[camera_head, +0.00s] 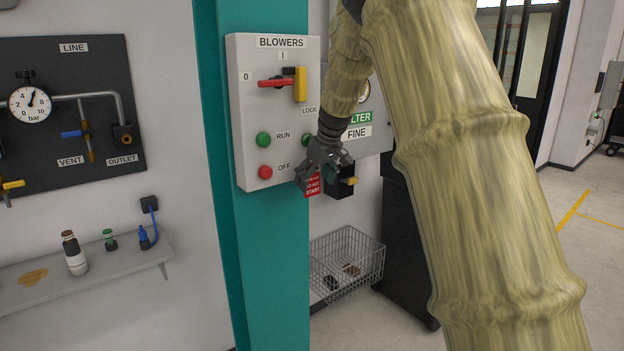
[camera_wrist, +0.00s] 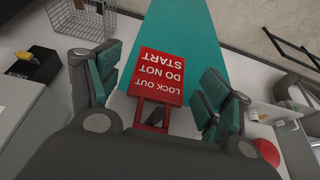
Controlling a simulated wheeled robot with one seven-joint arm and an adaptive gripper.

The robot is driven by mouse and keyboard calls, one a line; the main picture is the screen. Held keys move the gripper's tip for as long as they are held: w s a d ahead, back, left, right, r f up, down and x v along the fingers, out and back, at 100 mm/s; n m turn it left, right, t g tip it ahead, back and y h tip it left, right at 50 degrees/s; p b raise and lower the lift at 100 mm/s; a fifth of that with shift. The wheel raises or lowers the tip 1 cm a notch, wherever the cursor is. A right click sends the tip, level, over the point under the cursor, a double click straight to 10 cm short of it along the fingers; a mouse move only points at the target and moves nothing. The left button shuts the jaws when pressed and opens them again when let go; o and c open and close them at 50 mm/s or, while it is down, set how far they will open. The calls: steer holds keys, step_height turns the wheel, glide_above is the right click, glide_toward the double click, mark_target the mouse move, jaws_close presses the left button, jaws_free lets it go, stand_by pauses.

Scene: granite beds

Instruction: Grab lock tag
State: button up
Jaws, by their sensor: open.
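The lock tag is a red plate with white words "LOCK OUT DO NOT START" and a red shackle-like part at one end. In the wrist view the lock tag (camera_wrist: 160,77) lies between the two spread fingers of my gripper (camera_wrist: 160,95), with clear gaps on both sides. In the head view the lock tag (camera_head: 313,186) hangs at the lower right of the BLOWERS panel (camera_head: 243,120), partly hidden by my gripper (camera_head: 312,180).
A wire basket (camera_head: 345,262) is below. The panel carries a red switch handle (camera_head: 276,83), a yellow piece and a red OFF button (camera_head: 265,172). A shelf (camera_head: 110,278) with bottles is at left.

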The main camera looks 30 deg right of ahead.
mark_target(313, 188)
steer(key=shift+p+x, duration=0.35)
steer(key=shift+x, duration=0.85)
steer(key=c, duration=0.9)
steer(key=shift+r+b, duration=0.1)
steer(key=shift+b, duration=0.55)
